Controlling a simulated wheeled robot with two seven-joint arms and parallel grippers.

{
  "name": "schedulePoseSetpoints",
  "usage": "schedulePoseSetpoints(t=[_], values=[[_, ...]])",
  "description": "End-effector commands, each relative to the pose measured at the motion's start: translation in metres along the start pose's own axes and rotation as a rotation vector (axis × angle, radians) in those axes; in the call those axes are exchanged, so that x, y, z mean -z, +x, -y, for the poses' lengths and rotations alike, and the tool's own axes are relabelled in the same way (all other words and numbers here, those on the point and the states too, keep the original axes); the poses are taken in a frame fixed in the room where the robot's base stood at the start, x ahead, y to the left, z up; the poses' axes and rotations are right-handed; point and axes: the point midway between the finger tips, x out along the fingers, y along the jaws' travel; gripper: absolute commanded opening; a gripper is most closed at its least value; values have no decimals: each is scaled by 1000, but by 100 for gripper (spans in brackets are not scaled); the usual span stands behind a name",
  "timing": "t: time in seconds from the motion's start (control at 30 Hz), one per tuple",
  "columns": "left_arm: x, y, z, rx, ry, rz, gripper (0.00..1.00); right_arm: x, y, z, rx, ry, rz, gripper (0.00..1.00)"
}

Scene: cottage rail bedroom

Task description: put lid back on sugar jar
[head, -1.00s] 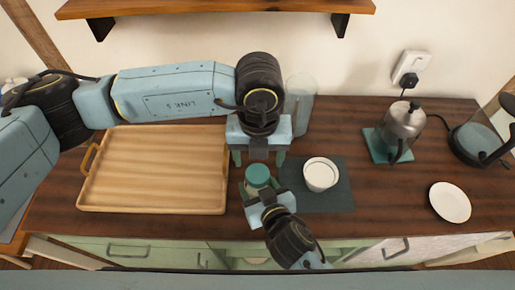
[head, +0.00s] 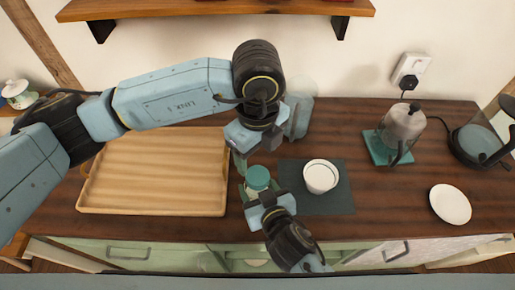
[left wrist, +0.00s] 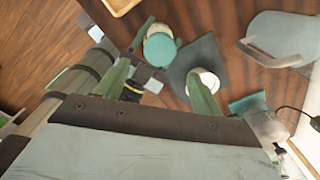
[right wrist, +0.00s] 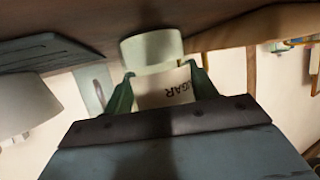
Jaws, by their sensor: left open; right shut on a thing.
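The sugar jar (right wrist: 165,90) is pale with dark upside-down lettering in the right wrist view. My right gripper (head: 259,190) is shut around its sides, one finger on each side. The teal lid (head: 258,176) sits over the jar's top in the head view. The lid also shows in the left wrist view (left wrist: 160,49), with a cream part of the jar beside it. I cannot tell if the lid is fully seated. My left gripper (head: 254,156) is open and empty, just behind and above the lid. Its fingers are apart in the left wrist view (left wrist: 160,90).
A white cup (head: 321,177) stands on a dark mat (head: 325,203) right of the jar. A wooden tray (head: 155,180) lies left. A clear container (head: 299,115) stands behind. A metal pot (head: 404,122), a kettle (head: 480,143) and a white plate (head: 450,204) are at the right.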

Motion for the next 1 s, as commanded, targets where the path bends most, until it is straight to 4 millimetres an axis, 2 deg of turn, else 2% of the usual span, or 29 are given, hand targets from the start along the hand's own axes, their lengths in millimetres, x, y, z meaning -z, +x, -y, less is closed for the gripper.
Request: schedulePoseSetpoints(t=[0.5,0.67,0.93,1.0], values=[[-1,69,0,-3,-2,0,67,0,0,0,0,0,0,0],[0,78,-1,-2,1,0,67,0,0,0,0,0,0,0],[0,79,0,-1,1,0,67,0,0,0,0,0,0,0],[0,79,0,-1,1,0,61,0,0,0,0,0,0,0]])
